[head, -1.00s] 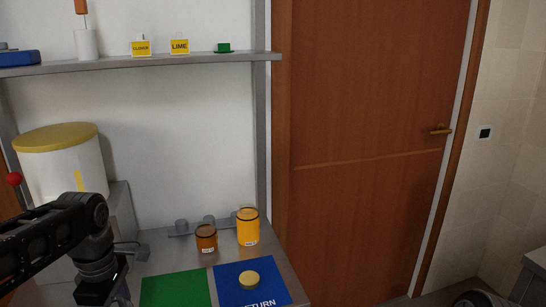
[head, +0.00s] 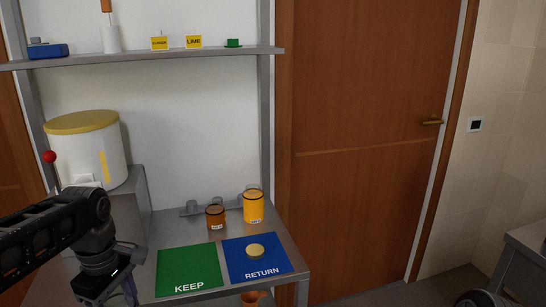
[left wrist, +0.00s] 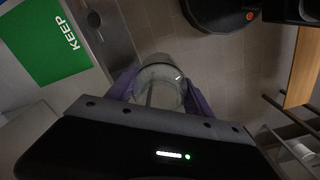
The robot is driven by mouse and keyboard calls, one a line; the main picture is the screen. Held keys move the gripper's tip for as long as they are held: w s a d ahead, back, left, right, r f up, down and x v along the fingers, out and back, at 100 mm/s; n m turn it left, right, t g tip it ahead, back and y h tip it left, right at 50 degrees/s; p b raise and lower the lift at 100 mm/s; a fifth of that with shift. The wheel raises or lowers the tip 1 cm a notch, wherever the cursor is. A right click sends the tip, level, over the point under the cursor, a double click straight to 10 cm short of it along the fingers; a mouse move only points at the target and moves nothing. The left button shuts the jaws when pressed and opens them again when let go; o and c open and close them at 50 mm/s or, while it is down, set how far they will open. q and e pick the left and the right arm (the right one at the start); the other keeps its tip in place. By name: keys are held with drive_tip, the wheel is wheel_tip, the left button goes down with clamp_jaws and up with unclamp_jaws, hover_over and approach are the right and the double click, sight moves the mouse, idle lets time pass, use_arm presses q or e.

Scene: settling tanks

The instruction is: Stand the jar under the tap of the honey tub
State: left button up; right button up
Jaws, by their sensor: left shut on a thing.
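The honey tub (head: 112,158), white with a yellow lid, stands on a grey block at the left of the bench. A red ball (head: 50,157) on a thin rod shows at its left. I cannot make out the tub's tap clearly; my arm covers the area low in front of it. My left gripper (head: 122,292) is low in the head view, left of the green mat. In the left wrist view its purple fingers (left wrist: 158,92) are shut on a clear glass jar (left wrist: 160,72), held over the floor beside the bench edge. My right gripper is not in view.
A green KEEP mat (head: 188,265) and a blue RETURN mat (head: 275,268) with a tan round lid (head: 255,250) lie on the bench. A shelf (head: 170,57) runs above. A brown object (head: 254,297) shows below the bench edge.

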sight(129, 305)
use_arm(q)
drive_tip(key=shift+w+a+m, duration=0.15)
drive_tip(key=shift+w+m, duration=0.05)
drive_tip(key=shift+m, duration=0.4)
drive_tip(key=w+m, duration=0.1)
drive_tip(key=w+f+m, duration=0.1)
drive_tip(key=m, duration=0.1)
drive_tip(key=w+m, duration=0.1)
drive_tip(key=shift+d+f+m, duration=0.25)
drive_tip(key=shift+f+m, duration=0.05)
drive_tip(key=shift+f, duration=0.1)
drive_tip(key=w+d+f+m, duration=0.6)
drive_tip(key=d+f+m, duration=0.3)
drive_tip(key=d, duration=0.3)
drive_tip(key=shift+d+f+m, duration=0.4)
drive_tip(key=shift+f, duration=0.4)
